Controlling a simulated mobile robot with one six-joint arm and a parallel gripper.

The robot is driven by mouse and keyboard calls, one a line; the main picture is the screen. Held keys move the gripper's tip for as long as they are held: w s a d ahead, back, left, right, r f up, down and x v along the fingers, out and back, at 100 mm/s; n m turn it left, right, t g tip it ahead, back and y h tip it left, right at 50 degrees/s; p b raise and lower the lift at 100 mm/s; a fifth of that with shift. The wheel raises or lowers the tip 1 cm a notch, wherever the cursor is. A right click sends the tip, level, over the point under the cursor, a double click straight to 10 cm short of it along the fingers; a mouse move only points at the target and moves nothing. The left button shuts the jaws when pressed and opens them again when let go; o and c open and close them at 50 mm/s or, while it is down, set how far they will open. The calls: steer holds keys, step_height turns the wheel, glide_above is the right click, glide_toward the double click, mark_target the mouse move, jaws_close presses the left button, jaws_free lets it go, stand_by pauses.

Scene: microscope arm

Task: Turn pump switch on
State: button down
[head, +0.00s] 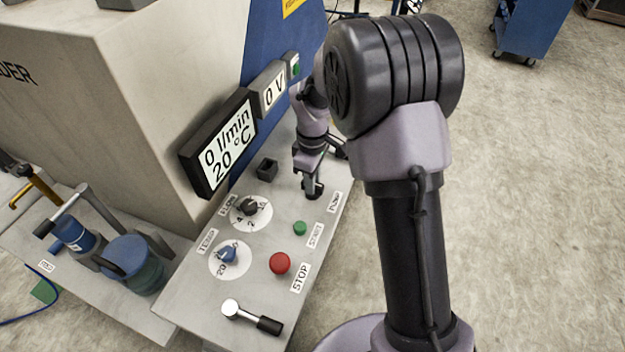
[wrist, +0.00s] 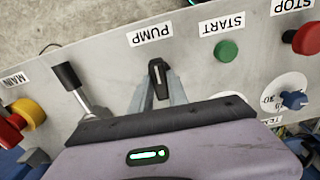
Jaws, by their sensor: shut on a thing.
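The pump switch (wrist: 157,76), a small black lever knob with a pale line, stands on the grey panel below the PUMP label (wrist: 152,35) in the wrist view. My gripper (wrist: 157,88) is shut on the switch, one grey finger on each side of it. In the head view my gripper (head: 313,188) points down at the panel's far right part, beside the PUMP label (head: 335,202). The fingers hide most of the switch there.
A green START button (head: 300,228), a red STOP button (head: 280,263), a FLOW dial (head: 250,207) and a blue TEMP knob (head: 228,255) lie nearer on the panel (head: 205,290). In the wrist view, a metal lever (wrist: 75,85) and red-yellow MAIN switch (wrist: 25,115) stand left. The display (head: 222,143) reads 0 l/min.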

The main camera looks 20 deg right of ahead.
steer(key=m, duration=0.4)
steer(key=shift+p, duration=0.4)
steer(key=m, duration=0.4)
steer(key=shift+m, duration=0.4)
steer(key=m, duration=0.4)
steer(key=shift+m, duration=0.3)
steer(key=m, duration=0.4)
steer(key=shift+b, duration=0.4)
steer(key=shift+m, duration=0.3)
steer(key=c, duration=1.3)
jaws_free()
steer(key=shift+r, duration=0.1)
